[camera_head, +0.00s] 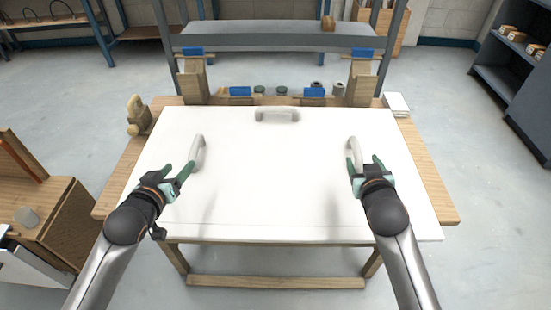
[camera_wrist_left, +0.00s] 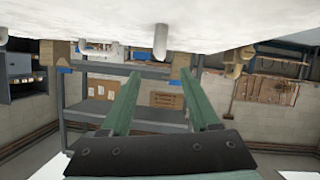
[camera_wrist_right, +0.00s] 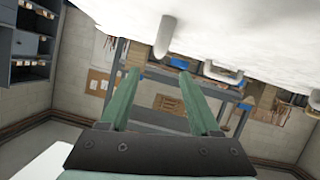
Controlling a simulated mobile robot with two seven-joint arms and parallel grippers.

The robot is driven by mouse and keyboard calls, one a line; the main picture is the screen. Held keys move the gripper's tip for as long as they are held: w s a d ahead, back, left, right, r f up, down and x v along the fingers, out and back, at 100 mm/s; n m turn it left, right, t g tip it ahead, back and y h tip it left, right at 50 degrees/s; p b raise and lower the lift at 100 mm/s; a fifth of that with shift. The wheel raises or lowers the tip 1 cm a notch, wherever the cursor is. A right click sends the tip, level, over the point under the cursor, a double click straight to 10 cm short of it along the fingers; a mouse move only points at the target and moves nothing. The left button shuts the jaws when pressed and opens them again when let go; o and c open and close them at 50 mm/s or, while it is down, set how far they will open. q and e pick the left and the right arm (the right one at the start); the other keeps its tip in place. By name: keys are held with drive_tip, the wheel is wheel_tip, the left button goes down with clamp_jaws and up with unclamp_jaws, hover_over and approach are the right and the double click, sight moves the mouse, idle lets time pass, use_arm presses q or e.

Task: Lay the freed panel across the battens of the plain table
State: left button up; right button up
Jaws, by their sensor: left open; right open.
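The large white panel (camera_head: 275,185) lies flat across the wooden table (camera_head: 438,190), with its near edge reaching past the table's front. It has a left handle (camera_head: 198,152), a right handle (camera_head: 354,155) and a far handle (camera_head: 277,115). My left gripper (camera_head: 176,172) is open and empty just left of and nearer than the left handle. My right gripper (camera_head: 368,165) is open beside the right handle, apart from or touching it, I cannot tell. In the wrist views, nothing is between the fingers of the left (camera_wrist_left: 165,95) or right (camera_wrist_right: 160,95) gripper. Any battens are hidden under the panel.
Two wooden posts with blue tops (camera_head: 194,80) (camera_head: 361,78) stand behind the panel. Small blue and green items (camera_head: 283,90) lie between them. A wooden cabinet (camera_head: 50,215) stands at left, and dark shelving (camera_head: 515,70) at right. A white block (camera_head: 396,103) sits at the table's back right corner.

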sight(192, 150)
use_arm(q)
drive_tip(key=x, duration=1.2)
drive_tip(key=shift+r, duration=0.1)
use_arm(e)
drive_tip(key=x, duration=1.2)
use_arm(q)
drive_tip(key=shift+c, duration=0.4)
use_arm(e)
drive_tip(key=shift+c, duration=0.3)
use_arm(q)
clamp_jaws()
use_arm(e)
clamp_jaws()
use_arm(q)
drive_tip(key=shift+w+r, duration=0.1)
drive_tip(key=shift+r, duration=0.15)
use_arm(e)
drive_tip(key=shift+r, duration=0.3)
